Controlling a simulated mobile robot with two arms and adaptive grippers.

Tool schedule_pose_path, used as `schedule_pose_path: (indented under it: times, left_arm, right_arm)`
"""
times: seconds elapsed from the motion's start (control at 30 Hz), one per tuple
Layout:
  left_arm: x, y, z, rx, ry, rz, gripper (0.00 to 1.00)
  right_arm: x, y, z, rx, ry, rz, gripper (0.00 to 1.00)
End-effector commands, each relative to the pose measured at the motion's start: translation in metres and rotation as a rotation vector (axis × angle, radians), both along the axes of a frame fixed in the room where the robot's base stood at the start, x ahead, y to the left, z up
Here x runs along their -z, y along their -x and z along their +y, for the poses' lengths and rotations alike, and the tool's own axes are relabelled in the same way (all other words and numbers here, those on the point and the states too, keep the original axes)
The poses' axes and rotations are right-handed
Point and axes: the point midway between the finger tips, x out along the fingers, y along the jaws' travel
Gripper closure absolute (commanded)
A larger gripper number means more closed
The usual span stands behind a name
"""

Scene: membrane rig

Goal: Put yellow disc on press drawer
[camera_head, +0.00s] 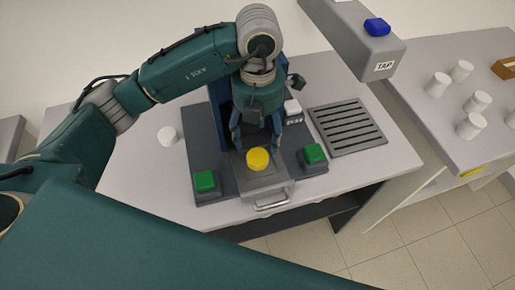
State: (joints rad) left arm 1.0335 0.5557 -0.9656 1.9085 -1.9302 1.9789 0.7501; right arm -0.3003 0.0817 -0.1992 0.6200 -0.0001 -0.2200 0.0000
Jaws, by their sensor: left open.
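The yellow disc (257,159) sits on the grey press drawer (272,183), which sticks out at the front of the press and has a metal handle. My left gripper (257,150) points down just above and behind the disc, with its fingers apart on either side. It is open, and I see no finger closed on the disc. The dark press base (213,160) carries a green button (205,181) on the left and another green button (315,154) on the right. My right gripper is not in view.
A slotted drain grate (346,126) lies to the right, below a tap unit (370,50) with a blue knob. Several white cups (471,126) stand on the right-hand table. The table's front edge is close to the drawer.

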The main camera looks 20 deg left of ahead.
Motion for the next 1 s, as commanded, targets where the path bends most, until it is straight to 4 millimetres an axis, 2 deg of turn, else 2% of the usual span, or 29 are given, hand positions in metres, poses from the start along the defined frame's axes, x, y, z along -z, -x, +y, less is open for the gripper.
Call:
schedule_pose_path:
  times: [0.1,0.3,0.87,1.0]
  left_arm:
    - [-0.023,-0.001,0.0,0.001,-0.001,-0.006,0.36]
    - [-0.041,0.0,0.0,0.0,-0.001,0.0,0.36]
    - [-0.043,0.0,0.0,0.0,0.0,0.001,0.36]
    - [-0.056,0.0,0.0,0.0,0.0,0.001,0.36]
  right_arm:
    - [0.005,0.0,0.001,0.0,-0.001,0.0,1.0]
    - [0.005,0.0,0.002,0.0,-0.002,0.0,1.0]
    - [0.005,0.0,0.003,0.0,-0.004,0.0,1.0]
    - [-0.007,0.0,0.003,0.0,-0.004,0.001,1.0]
